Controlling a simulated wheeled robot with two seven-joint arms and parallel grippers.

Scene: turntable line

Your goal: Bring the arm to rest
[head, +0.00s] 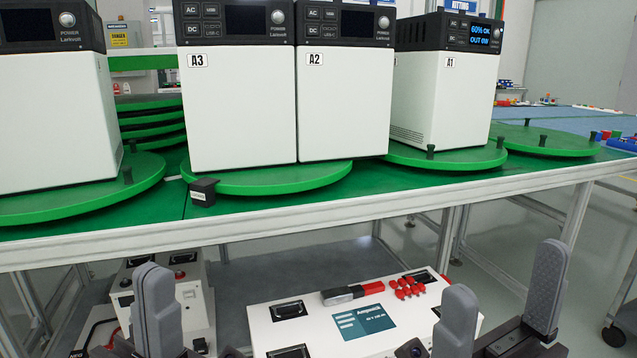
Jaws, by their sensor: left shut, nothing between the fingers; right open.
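My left gripper (153,280) is low at the left of the head view, its grey fingers together and empty. My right gripper (503,275) is low at the right, its two grey fingers wide apart with nothing between them. Both grippers show in front of and below the edge of the line table (330,210), apart from the units on it. The white units A3 (240,120), A2 (345,110) and A1 (440,100) stand upright on green turntable discs. The A1 screen is lit with blue text; the A3 and A2 screens are dark.
Another white unit (50,130) stands at the far left. A small black block (203,192) sits at the table edge. Below is a white case (270,315) with a red-and-black tool (352,293) and red connectors (409,288). A further white box (195,300) stands behind my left gripper.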

